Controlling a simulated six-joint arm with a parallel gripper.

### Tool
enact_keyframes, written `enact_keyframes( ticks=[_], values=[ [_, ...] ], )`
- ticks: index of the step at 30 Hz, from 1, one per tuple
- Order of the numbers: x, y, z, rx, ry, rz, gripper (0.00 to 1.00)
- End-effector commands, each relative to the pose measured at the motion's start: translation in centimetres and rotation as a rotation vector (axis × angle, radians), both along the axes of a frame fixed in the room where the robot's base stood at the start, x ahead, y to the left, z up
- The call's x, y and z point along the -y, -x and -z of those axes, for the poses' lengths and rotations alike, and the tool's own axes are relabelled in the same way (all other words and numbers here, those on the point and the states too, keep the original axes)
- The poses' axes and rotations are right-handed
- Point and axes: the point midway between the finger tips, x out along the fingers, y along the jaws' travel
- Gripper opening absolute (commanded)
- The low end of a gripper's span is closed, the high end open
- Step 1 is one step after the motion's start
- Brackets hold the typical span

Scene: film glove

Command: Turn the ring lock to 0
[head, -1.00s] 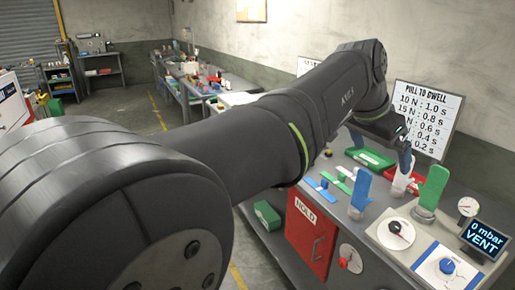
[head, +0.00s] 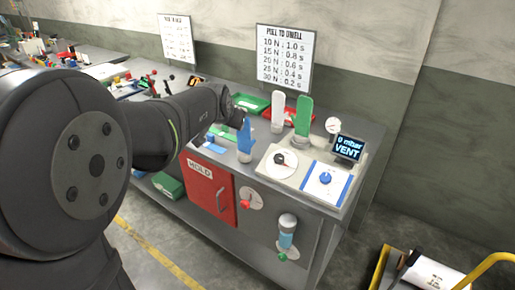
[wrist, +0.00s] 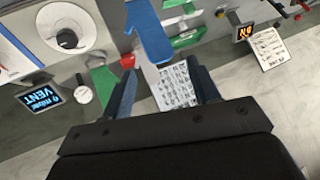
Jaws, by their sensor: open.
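No label marks the ring lock. A round white dial with a black knob (head: 282,160) sits on the bench-top panel; it shows at upper left in the wrist view (wrist: 66,38). Beside it is a blue knob (head: 325,178) on a white plate with blue stripes. I cannot read markings on any dial. My gripper (wrist: 165,92) is open, with nothing between its fingers, apart from the dials. In the head view it is near the blue hand form, its fingertips unclear.
Blue (head: 245,140), white (head: 278,112) and green (head: 303,118) upright hand forms stand close to the dials. Floor at the right holds a yellow-edged cart (head: 415,270).

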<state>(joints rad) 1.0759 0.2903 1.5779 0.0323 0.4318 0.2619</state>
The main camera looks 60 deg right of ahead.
Motion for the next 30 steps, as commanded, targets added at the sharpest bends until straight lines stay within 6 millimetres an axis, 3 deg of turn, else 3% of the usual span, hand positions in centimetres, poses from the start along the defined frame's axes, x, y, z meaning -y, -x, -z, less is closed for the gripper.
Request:
enact_keyframes(
  ticks=[1, 5, 11, 17, 21, 27, 30],
  values=[
    [0.3, -0.6, 1.8, 0.025, 0.025, -0.006, 0.55],
    [1.0, -1.5, 5.2, 0.085, 0.119, -0.001, 0.55],
    [1.3, -0.7, 9.8, 0.135, 0.276, 0.062, 0.55],
    [0.4, 2.5, 13.5, 0.113, 0.451, 0.170, 0.55],
    [-1.0, 5.7, 15.3, 0.051, 0.577, 0.255, 0.55],
    [-3.3, 9.7, 16.3, -0.053, 0.720, 0.345, 0.55],
    [-4.0, 10.7, 16.4, -0.085, 0.758, 0.367, 0.55]
  ],
)
